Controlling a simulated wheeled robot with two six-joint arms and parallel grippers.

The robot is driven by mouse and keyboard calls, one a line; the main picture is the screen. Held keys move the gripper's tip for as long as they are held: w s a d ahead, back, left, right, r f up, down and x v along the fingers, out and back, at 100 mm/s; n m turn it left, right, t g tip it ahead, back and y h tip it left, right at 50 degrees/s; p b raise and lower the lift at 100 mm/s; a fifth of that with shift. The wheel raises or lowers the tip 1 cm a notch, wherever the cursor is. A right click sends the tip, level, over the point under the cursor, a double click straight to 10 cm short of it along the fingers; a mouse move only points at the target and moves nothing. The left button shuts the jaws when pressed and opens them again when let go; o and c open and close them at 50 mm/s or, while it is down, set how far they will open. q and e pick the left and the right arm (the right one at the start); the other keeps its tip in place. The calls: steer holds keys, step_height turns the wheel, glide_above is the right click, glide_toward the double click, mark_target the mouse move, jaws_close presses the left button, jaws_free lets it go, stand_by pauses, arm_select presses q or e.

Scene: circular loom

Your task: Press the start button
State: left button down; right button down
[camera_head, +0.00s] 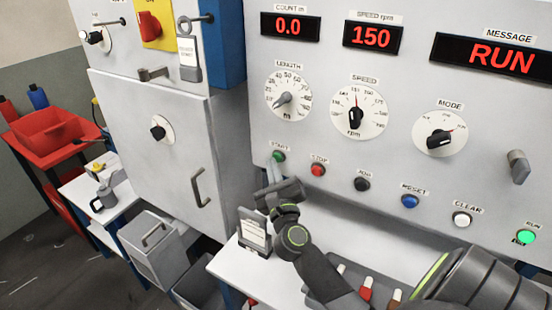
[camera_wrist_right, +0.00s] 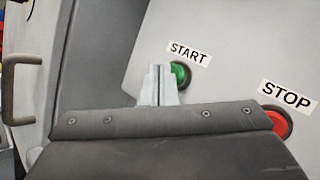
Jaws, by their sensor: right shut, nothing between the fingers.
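The green start button (camera_head: 278,156) sits at the left end of the button row on the grey panel, under its START label. It also shows in the right wrist view (camera_wrist_right: 180,73), partly hidden behind my fingertips. My right gripper (camera_head: 272,172) is shut and empty, with its tips just below and left of the button in the head view. In the right wrist view its closed fingertips (camera_wrist_right: 158,70) overlap the button's left edge. I cannot tell whether they touch it. The MESSAGE display (camera_head: 500,56) reads RUN, and the green RUN lamp (camera_head: 526,237) is lit. My left gripper is not in view.
The red stop button (camera_head: 317,170) is close on the right, followed by a black JOG button (camera_head: 362,184), a blue reset button (camera_head: 410,201) and a white clear button (camera_head: 461,219). A small sign stand (camera_head: 254,233) stands on the white shelf below my right gripper. A cabinet handle (camera_head: 200,187) projects at left.

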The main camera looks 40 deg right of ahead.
steer(key=shift+s+a, duration=0.2)
steer(key=shift+a, duration=0.25)
